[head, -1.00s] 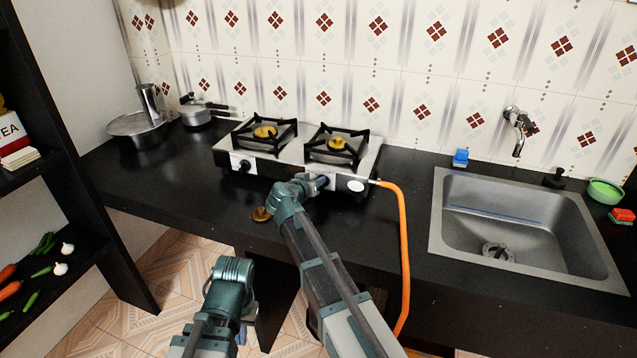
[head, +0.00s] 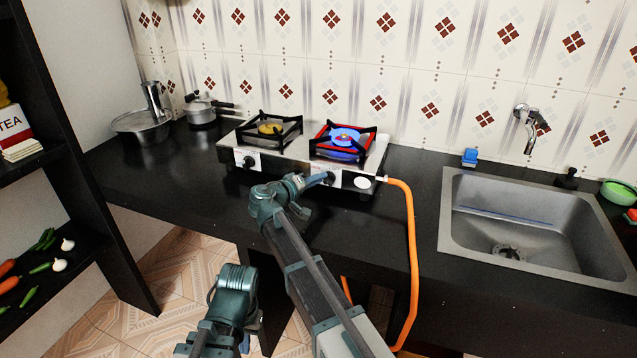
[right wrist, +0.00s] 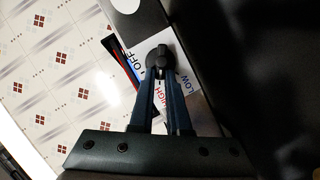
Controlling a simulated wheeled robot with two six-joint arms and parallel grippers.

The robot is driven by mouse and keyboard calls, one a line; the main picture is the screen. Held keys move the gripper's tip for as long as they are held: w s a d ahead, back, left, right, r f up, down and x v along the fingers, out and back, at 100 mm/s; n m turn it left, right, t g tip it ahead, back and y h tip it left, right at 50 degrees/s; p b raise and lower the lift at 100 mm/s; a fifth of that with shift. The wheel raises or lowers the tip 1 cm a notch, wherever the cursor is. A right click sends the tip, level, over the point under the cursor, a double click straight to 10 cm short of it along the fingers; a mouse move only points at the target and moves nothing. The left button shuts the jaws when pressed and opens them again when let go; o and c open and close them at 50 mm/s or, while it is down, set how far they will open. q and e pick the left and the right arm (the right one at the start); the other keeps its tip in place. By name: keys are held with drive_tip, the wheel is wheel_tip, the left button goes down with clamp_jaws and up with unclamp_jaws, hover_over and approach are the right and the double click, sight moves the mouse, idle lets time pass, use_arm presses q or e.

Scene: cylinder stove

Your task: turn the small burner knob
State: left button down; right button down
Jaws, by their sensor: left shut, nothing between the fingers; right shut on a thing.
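The two-burner stove (head: 293,172) stands on the black counter. Its right burner (head: 344,138) burns with a blue flame and a red glow around it; its left burner (head: 270,128) is unlit. My right gripper (head: 322,179) is at the stove's front, shut on the right knob. In the right wrist view this black knob (right wrist: 159,58) sits between the fingertips (right wrist: 162,82), over a label reading OFF, HIGH and LOW. The left knob (head: 249,162) is untouched. My left gripper (head: 236,280) is shut and empty, low before the counter's front edge.
An orange gas hose (head: 412,240) hangs from the stove's right side over the counter edge. A steel sink (head: 449,215) lies to the right. Pots (head: 200,112) stand at the back left.

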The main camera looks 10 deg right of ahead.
use_arm(q)
drive_tip(key=shift+f, duration=0.25)
use_arm(e)
drive_tip(key=shift+f, duration=0.1)
idle(0.3)
drive_tip(key=c, duration=0.9)
unclamp_jaws()
